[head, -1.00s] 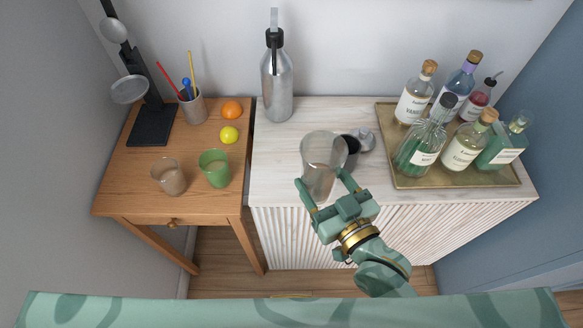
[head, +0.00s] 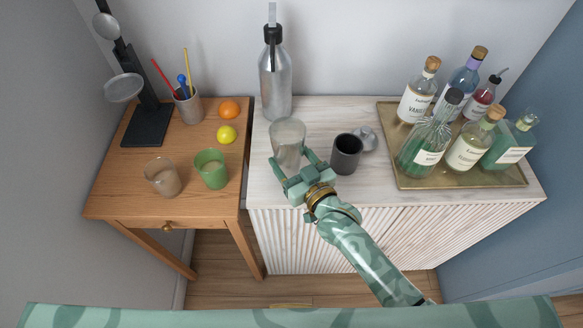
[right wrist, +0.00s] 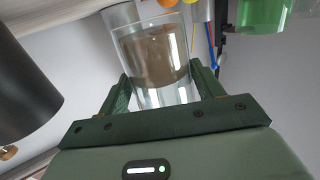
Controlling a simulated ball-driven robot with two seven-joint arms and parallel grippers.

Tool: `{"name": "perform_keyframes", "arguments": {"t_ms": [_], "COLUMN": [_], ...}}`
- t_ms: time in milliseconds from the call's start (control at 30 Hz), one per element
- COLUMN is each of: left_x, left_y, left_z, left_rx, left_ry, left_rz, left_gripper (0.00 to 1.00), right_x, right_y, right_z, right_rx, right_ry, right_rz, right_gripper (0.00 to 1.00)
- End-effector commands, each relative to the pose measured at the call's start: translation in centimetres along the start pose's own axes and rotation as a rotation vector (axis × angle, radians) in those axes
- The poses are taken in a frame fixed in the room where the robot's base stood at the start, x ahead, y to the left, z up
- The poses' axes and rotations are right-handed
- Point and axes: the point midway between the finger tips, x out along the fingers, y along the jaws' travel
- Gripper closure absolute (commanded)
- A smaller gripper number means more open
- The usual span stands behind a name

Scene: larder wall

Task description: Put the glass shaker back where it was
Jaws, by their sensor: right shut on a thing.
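The glass shaker (head: 288,139) is a clear, tall cup over the left part of the white cabinet top. My right gripper (head: 295,172) is shut on its lower part from the front. In the right wrist view the shaker (right wrist: 155,60) stands between the two fingers of my right gripper (right wrist: 160,92). The head view does not clearly show whether its base touches the top. A dark grey cup (head: 345,154) stands to its right, apart from it. My left gripper is not in view.
A steel bottle (head: 275,85) stands behind the shaker. A small metal piece (head: 366,138) lies behind the grey cup. A brass tray (head: 400,178) with several bottles is at the right. A wooden table (head: 120,188) with cups and fruit is at the left.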

Motion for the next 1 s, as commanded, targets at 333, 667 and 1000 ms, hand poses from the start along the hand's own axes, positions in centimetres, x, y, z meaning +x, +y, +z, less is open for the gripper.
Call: {"name": "perform_keyframes", "arguments": {"t_ms": [333,667,1000], "left_x": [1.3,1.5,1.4], "left_y": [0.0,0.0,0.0], "left_z": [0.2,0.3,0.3], "left_rx": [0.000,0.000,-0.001], "left_ry": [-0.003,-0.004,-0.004], "left_rz": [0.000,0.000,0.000], "left_gripper": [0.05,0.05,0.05], "right_x": [0.6,0.5,0.5], "right_y": [0.1,0.1,0.1], "right_z": [3.4,3.8,3.6], "right_rx": [0.000,0.000,0.000], "right_ry": [0.003,-0.001,-0.001], "right_rz": [0.000,0.000,0.000], "right_gripper": [0.83,0.28,0.12]}}
